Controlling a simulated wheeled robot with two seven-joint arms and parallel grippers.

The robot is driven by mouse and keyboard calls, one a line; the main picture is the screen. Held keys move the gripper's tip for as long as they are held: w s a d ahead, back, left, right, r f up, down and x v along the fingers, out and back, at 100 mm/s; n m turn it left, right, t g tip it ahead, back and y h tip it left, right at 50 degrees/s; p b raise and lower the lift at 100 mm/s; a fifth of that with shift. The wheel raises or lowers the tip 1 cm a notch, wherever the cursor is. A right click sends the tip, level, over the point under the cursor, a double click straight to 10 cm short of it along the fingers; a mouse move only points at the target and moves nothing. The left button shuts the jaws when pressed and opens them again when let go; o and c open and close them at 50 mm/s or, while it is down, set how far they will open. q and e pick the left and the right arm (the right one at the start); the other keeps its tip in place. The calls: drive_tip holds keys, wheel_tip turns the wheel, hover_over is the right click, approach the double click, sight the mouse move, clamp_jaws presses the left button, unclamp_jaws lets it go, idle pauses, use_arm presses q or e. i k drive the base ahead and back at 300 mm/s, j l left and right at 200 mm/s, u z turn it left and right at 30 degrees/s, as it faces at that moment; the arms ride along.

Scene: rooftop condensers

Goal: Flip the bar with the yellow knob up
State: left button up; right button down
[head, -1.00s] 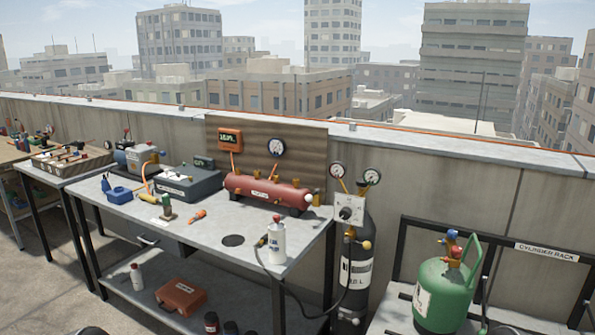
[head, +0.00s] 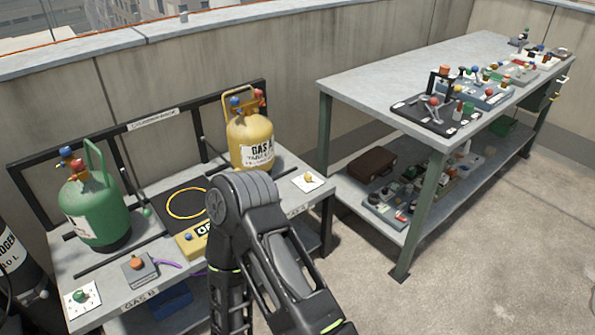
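I cannot make out for certain a bar with a yellow knob. A small yellow knob (head: 309,178) sits on a white plate at the right end of the cylinder rack bench; no bar shows on it. On the far right workbench, a black board (head: 408,113) carries upright parts and small coloured knobs. A blue panel (head: 470,97) beside it carries several more knobs, too small to tell apart. One of my arms is folded in front of the rack bench and hides part of it. Neither of my grippers shows.
The rack bench (head: 65,258) holds a green cylinder (head: 97,213), a yellow cylinder (head: 246,130) and a yellow labelled box (head: 190,241). The workbench (head: 375,78) has a lower shelf with a brown case (head: 372,163). Concrete floor (head: 480,240) is clear at right.

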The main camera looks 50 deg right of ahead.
sight(220, 155)
drive_tip(key=z, duration=1.3)
drive_tip(key=i+l, duration=0.25)
drive_tip(key=i, duration=0.15)
drive_tip(key=i+l+z, duration=0.15)
drive_tip(key=i, duration=0.25)
drive_tip(key=l, duration=0.1)
